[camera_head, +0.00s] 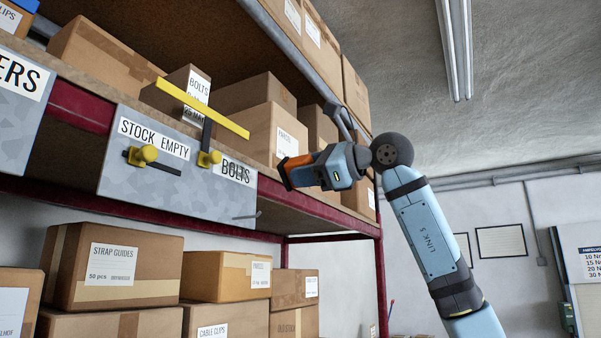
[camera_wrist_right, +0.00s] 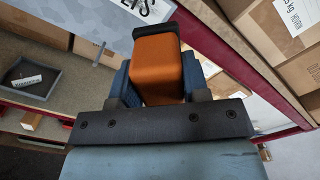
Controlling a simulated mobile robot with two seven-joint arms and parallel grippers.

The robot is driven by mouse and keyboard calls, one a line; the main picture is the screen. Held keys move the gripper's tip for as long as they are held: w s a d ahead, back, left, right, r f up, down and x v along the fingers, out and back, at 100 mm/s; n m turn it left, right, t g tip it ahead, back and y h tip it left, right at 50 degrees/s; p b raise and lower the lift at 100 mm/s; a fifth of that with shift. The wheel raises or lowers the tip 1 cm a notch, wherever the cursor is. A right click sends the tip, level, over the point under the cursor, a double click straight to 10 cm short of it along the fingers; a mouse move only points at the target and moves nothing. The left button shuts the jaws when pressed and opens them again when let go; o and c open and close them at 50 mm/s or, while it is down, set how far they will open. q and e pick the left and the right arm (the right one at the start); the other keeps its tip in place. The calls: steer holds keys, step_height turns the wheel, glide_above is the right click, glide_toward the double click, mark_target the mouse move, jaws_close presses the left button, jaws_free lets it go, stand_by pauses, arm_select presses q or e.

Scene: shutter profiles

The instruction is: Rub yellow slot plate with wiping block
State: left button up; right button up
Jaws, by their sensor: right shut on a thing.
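A long thin yellow bar (camera_head: 203,108), which looks like the yellow slot plate, slopes down to the right in front of the shelf boxes. It sits above a grey mottled panel (camera_head: 120,185), on a dark stem rising from a yellow knob (camera_head: 209,159). No slot in the bar can be made out. My right gripper (camera_head: 308,170) is shut on the orange wiping block (camera_wrist_right: 160,65), which has a dark pad at its far end. The block also shows in the head view (camera_head: 294,163), right of the bar's lower end and apart from it. My left gripper is not in view.
A second yellow knob (camera_head: 143,156) sits on a dark slot in the panel. A small rod (camera_head: 247,216) sticks out at the panel's lower right. Cardboard boxes (camera_head: 276,133) fill the shelf behind, and a red upright (camera_head: 380,270) stands below my gripper.

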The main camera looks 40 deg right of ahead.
mark_target(280, 175)
steer(key=shift+p+x, duration=0.5)
steer(key=shift+x, duration=1.8)
steer(key=shift+w+a, duration=0.3)
steer(key=shift+w, duration=0.3)
steer(key=shift+w, duration=0.1)
steer(key=shift+p+x, duration=0.55)
steer(key=shift+x, duration=0.3)
